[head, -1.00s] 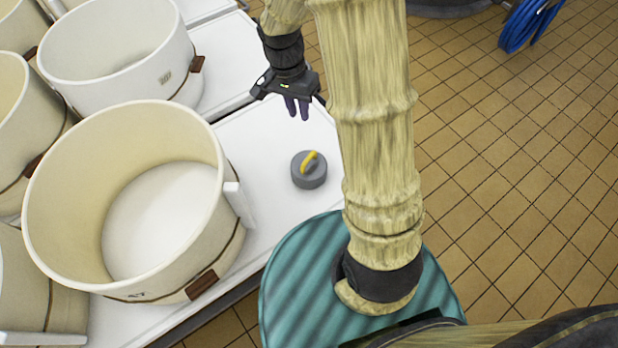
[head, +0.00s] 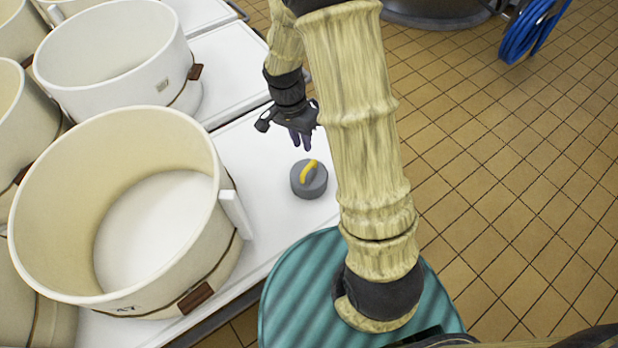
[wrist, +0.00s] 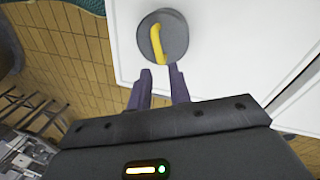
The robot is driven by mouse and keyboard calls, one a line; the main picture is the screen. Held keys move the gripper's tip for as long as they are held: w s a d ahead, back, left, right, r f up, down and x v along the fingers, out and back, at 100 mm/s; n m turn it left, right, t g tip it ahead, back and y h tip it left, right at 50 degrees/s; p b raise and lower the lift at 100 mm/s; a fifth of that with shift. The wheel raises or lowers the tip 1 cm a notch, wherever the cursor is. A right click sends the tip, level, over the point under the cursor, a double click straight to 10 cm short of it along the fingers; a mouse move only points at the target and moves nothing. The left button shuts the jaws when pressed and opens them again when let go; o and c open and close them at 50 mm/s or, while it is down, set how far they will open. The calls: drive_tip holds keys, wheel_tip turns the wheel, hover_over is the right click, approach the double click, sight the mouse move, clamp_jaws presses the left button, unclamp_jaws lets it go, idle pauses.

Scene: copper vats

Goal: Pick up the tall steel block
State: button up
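I see no tall steel block in either view. A squat, round grey weight (head: 309,179) with a yellow handle on top stands upright on the white table (head: 262,222), in the head view. It also shows in the wrist view (wrist: 174,41), just beyond my fingertips. My gripper (head: 301,146) is above the table, just behind the weight in the head view. Its two purple fingers are apart with nothing between them in the wrist view (wrist: 160,72). I cannot tell the exact height of the fingertips over the table.
A large cream tub (head: 205,262) stands on the table left of the weight, with another tub (head: 118,60) behind it. A tiled floor (head: 500,190) lies right of my arm. A coiled blue hose (head: 527,32) is at the far right.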

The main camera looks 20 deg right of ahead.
sight(309, 165)
drive_tip(key=f, duration=0.3)
drive_tip(key=f+b, duration=0.1)
drive_tip(key=f, duration=0.1)
drive_tip(key=shift+s+d+f, duration=0.15)
drive_tip(key=shift+s+d, duration=0.2)
drive_tip(key=shift+s, duration=0.05)
drive_tip(key=f, duration=0.1)
drive_tip(key=f+b, duration=0.1)
drive_tip(key=f, duration=0.1)
drive_tip(key=s+f, duration=0.1)
drive_tip(key=f, duration=0.1)
drive_tip(key=shift+d, duration=0.4)
clamp_jaws()
drive_tip(key=shift+r, duration=0.1)
idle(1.0)
